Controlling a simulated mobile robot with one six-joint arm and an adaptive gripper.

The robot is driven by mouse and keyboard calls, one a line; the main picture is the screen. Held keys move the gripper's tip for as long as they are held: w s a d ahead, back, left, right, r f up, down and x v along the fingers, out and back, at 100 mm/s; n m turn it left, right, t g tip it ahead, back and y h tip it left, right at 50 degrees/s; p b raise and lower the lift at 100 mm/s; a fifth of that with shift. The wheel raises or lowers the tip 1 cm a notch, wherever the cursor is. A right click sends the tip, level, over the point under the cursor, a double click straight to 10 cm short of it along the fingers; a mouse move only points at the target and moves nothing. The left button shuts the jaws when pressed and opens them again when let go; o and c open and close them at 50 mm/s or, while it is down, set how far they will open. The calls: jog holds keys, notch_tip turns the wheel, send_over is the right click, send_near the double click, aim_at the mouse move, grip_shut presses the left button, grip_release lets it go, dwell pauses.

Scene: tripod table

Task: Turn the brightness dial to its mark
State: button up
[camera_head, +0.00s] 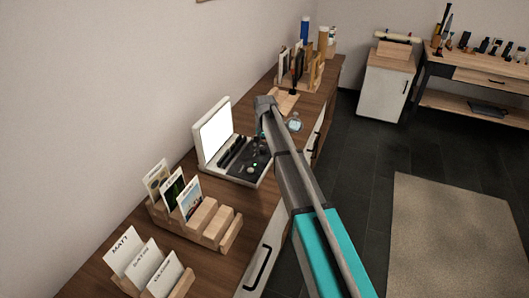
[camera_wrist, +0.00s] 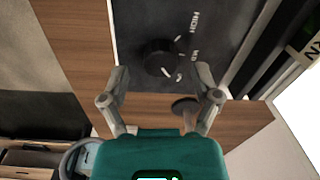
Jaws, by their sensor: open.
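The brightness dial (camera_wrist: 160,58) is a round black knob on a dark panel (camera_wrist: 137,18) in the wrist view. White lettering, with HIGH and what looks like MID, runs beside it, and short white marks lie near its rim. My gripper (camera_wrist: 163,78) is open, its two fingertips apart on either side of the dial's near edge; I cannot tell whether they touch it. In the head view, the white light box (camera_head: 202,150) stands open with a lit panel and a dark control panel. My wrist hangs over its far right part and mostly hides the gripper.
The wooden counter (camera_head: 262,212) carries a card rack (camera_head: 215,225) and name cards (camera_head: 145,265) in front, and a wooden stand (camera_head: 303,75) with items behind. A small round pale object (camera_head: 295,125) lies right of my wrist.

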jog(key=shift+f+b, duration=0.6)
jog(key=shift+f, duration=0.25)
grip_shut()
jog(key=shift+d, duration=0.2)
jog(key=shift+a, duration=0.1)
